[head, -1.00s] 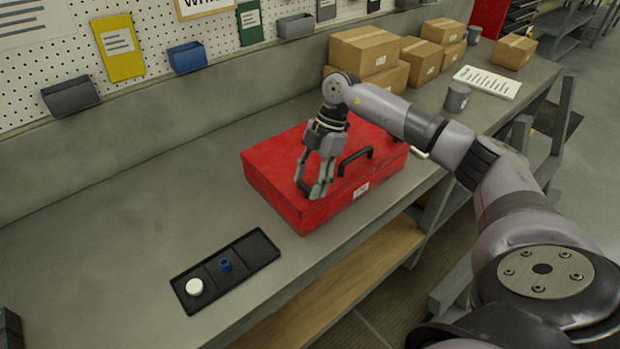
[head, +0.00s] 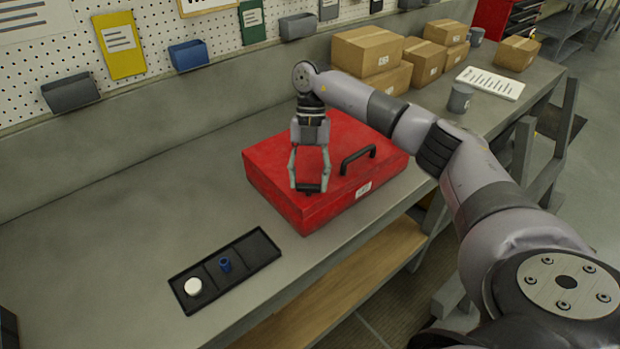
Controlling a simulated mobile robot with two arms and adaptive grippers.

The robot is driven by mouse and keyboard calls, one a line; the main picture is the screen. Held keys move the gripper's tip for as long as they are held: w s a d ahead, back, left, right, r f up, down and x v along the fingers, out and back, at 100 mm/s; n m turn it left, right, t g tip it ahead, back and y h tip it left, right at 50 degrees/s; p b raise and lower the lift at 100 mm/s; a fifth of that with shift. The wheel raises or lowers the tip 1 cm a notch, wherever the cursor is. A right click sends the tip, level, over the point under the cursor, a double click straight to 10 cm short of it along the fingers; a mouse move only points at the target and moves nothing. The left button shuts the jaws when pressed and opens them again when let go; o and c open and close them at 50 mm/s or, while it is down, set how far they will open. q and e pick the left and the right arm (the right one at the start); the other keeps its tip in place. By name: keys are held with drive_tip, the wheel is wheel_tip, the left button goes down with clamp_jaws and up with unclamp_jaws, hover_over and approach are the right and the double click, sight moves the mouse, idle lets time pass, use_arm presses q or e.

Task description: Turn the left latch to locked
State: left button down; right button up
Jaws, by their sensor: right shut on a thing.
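A red toolbox (head: 272,178) lies shut on the grey workbench, with a black handle (head: 357,160) on it. My right gripper (head: 309,187) reaches down over the left front part of the toolbox. Its two fingers stand apart with a small dark piece between the tips, at the lid's front edge; it is shut on this piece, which sits where the left latch would be. The fingers hide much of the latch, so I cannot tell how it is turned. My left gripper is not in view.
A black tray (head: 205,270) in front of the toolbox holds a white round piece (head: 193,287) and a blue cup-like piece (head: 225,265). Cardboard boxes (head: 367,50) and a grey cup (head: 459,98) stand to the back right. The workbench (head: 130,210) is clear on the left.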

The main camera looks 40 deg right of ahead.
drive_tip(key=n+h, duration=0.1)
drive_tip(key=n, duration=0.1)
drive_tip(key=n+b, duration=0.1)
drive_tip(key=n, duration=0.1)
drive_tip(key=shift+w+a+n+g+h, duration=0.2)
drive_tip(key=shift+n+g+h, duration=0.1)
drive_tip(key=shift+h, duration=0.1)
drive_tip(key=shift+a+n+h+b, duration=0.1)
drive_tip(key=shift+n+h+b, duration=0.2)
drive_tip(key=shift+n, duration=0.7)
drive_tip(key=shift+a+n+h+b, duration=0.1)
drive_tip(key=shift+n+h, duration=0.3)
drive_tip(key=shift+n, duration=0.9)
drive_tip(key=o, duration=1.2)
drive_tip(key=shift+c, duration=0.2)
drive_tip(key=v, duration=1.2)
drive_tip(key=shift+a, duration=0.1)
